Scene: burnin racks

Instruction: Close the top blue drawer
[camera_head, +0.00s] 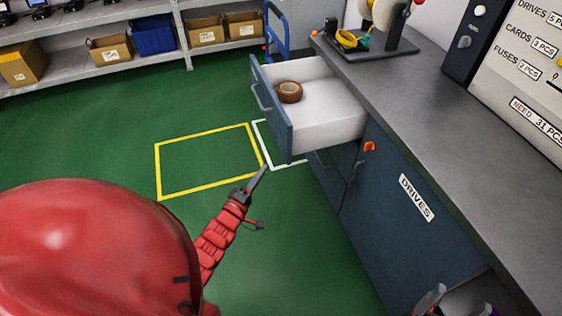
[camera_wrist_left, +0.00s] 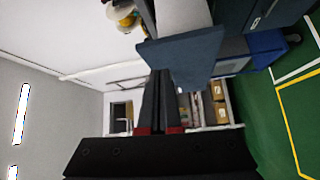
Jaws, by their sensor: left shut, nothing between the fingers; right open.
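The top blue drawer (camera_head: 272,112) is pulled well out of the grey-topped workbench, its white inside showing, with a brown tape roll (camera_head: 289,92) in it. Its grey handle (camera_head: 261,97) is on the front. My left gripper (camera_head: 263,171) is shut and empty, in front of and below the drawer's front in the head view. In the left wrist view the shut fingers (camera_wrist_left: 160,74) point at the lower edge of the blue drawer panel (camera_wrist_left: 187,55); I cannot tell whether they touch. My right gripper (camera_head: 458,303) is open at the bottom right, partly cut off.
The workbench top (camera_head: 440,110) runs along the right, above a blue door labelled DRIVES (camera_head: 415,198). A spool stand (camera_head: 365,48) is on its far end. Yellow floor marking (camera_head: 157,170) lies on clear green floor. Shelves with boxes (camera_head: 110,48) stand at the back.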

